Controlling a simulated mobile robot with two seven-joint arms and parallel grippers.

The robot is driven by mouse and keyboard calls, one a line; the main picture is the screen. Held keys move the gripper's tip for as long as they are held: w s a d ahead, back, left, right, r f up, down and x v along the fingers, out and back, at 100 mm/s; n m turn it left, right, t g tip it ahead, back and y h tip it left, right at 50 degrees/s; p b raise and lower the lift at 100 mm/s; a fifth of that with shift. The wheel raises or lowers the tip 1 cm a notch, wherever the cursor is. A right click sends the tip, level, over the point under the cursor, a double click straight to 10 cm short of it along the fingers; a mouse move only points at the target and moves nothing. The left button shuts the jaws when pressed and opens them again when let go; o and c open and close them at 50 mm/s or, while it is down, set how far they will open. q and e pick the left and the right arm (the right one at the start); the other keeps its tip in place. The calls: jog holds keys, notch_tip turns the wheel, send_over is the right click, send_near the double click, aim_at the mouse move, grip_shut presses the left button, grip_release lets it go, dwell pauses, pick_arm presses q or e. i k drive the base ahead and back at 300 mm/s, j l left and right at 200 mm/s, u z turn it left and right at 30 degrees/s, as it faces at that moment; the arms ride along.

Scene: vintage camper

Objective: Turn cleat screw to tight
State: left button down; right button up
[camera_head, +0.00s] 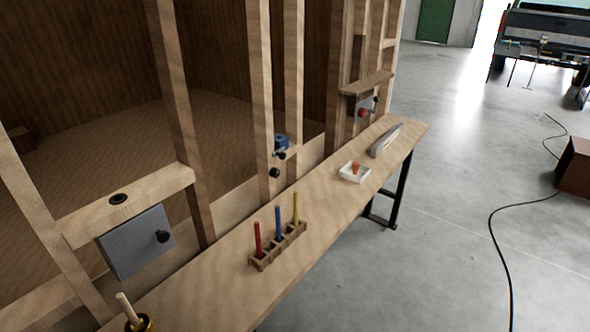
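Several fittings with knobs show on the wooden frame, and I cannot tell which one is the cleat screw. A blue fitting (281,142) is on a middle upright, with a black knob (274,172) below it. A grey box or plate (137,242) hangs under a crosspiece at the left, with a black knob (162,236) on its face. A smaller grey fitting (367,104) with a red knob (363,113) and a black knob sits under a small shelf further back. Neither of my grippers is in view.
A long narrow wooden bench (208,290) runs along the frame. On it stand a wooden rack (262,262) with red, blue and yellow sticks, a white tray (349,177) with an orange item, a grey tool (385,141) and a brass cup (148,325). Floor at right is mostly clear; a cable (507,250) crosses it.

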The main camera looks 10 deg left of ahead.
aim_at(275, 172)
jog(key=i+l, duration=1.4)
jog(key=l, duration=0.25)
jog(key=u, duration=0.4)
jog(key=i+l+u, duration=0.1)
jog(key=u, duration=0.3)
jog(key=l+u, duration=0.15)
jog(key=u, duration=0.3)
